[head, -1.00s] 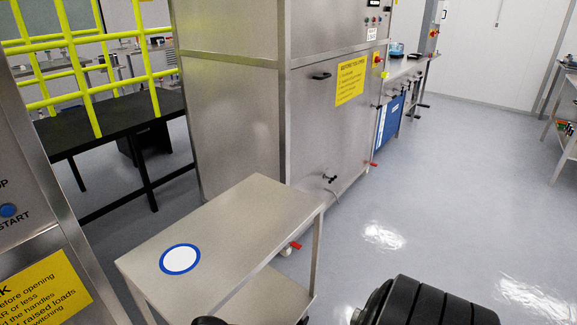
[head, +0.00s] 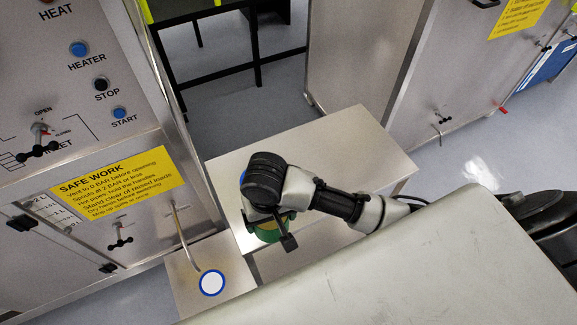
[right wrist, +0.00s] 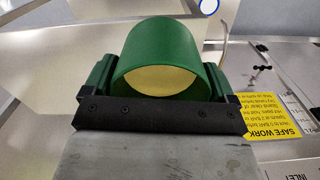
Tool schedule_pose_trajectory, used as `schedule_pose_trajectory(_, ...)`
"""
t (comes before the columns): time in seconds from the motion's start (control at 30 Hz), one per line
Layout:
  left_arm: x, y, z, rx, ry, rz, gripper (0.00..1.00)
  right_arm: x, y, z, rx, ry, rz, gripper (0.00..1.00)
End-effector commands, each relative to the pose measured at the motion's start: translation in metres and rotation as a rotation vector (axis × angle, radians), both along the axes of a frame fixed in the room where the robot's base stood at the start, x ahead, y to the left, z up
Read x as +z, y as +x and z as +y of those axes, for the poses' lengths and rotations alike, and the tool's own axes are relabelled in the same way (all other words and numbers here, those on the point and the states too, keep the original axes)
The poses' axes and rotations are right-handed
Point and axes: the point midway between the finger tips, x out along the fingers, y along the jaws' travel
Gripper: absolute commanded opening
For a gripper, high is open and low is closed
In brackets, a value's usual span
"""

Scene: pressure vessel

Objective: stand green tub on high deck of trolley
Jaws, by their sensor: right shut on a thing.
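The green tub (head: 266,234) is in my right gripper (head: 270,217), which is shut on it. In the head view the wrist hides most of the tub. In the right wrist view the tub (right wrist: 150,42) sits between the two jaws, with a pale yellow round face towards the camera. The trolley's high deck (head: 345,135) is a bare metal top. The tub shows over its near edge in the head view; I cannot tell its height over the deck. A blue-rimmed mark on the deck is mostly hidden behind my wrist. My left gripper is not in view.
A steel cabinet with buttons and a yellow safe work sign (head: 118,183) stands close on the left. A lower metal surface (head: 185,285) below the deck bears a blue-rimmed white disc (head: 212,283). Another steel cabinet (head: 365,60) stands behind the trolley. The deck's far part is clear.

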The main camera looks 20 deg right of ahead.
Motion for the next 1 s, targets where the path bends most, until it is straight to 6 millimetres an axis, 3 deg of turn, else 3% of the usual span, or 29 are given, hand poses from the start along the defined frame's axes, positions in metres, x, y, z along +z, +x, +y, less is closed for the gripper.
schedule_pose_trajectory(0.2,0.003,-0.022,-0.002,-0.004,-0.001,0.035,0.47,-0.025,0.043,-0.016,-0.004,-0.003,-0.003,0.36)
schedule_pose_trajectory(0.5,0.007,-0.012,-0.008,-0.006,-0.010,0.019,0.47,-0.056,0.092,-0.033,-0.002,0.001,-0.004,0.36)
schedule_pose_trajectory(0.73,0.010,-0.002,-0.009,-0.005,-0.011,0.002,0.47,-0.067,0.100,-0.036,0.000,0.001,-0.002,0.36)
schedule_pose_trajectory(1.0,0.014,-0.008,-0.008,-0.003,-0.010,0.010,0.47,-0.100,0.100,-0.036,0.001,0.000,-0.004,0.36)
